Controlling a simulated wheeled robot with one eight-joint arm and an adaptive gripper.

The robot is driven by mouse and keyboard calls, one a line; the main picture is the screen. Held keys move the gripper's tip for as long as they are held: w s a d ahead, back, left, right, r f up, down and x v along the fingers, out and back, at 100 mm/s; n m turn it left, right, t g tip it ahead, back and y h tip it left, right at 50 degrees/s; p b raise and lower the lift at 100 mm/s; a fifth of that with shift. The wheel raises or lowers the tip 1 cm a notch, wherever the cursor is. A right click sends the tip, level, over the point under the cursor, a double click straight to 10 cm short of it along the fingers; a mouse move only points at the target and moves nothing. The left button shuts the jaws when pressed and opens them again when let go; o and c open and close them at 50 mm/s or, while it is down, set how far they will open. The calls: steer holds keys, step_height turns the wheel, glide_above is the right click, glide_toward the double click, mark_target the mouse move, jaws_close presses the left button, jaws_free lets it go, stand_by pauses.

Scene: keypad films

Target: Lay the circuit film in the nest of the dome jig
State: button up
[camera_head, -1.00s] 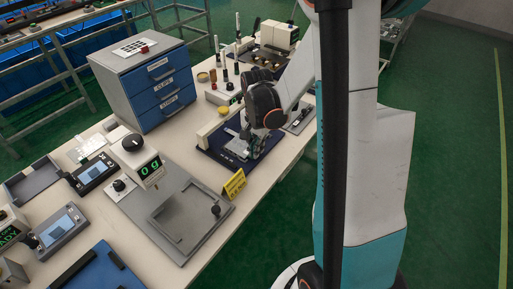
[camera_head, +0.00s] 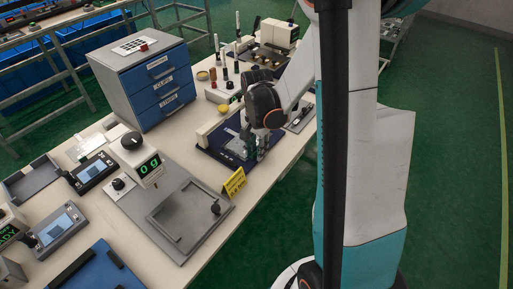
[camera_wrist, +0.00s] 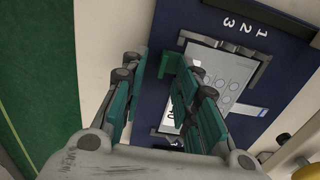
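The dome jig (camera_head: 213,156) is a dark blue plate on the bench in the head view. It also fills the middle of the wrist view (camera_wrist: 285,50), with the figures 1, 2, 3 near its upper edge. The circuit film (camera_wrist: 222,78) is a pale grey sheet with rings and a blue tab. It lies over the light framed area of the jig; I cannot tell whether it is fully seated. My gripper (camera_wrist: 160,75) is above the jig, its green-padded fingers apart with nothing clearly between them. The right finger hides part of the film. In the head view my gripper (camera_head: 250,150) hides much of the jig.
A yellow sign (camera_head: 234,183) stands beside the jig, next to a grey plate with a scale (camera_head: 180,220). A blue drawer cabinet (camera_head: 150,80) stands behind. Bottles and a yellow round thing (camera_head: 224,109) are close behind the jig. Bare bench shows in front.

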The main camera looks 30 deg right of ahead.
steer(key=shift+r, duration=0.15)
step_height(320, 180, up, 12)
stand_by(0.5)
stand_by(0.3)
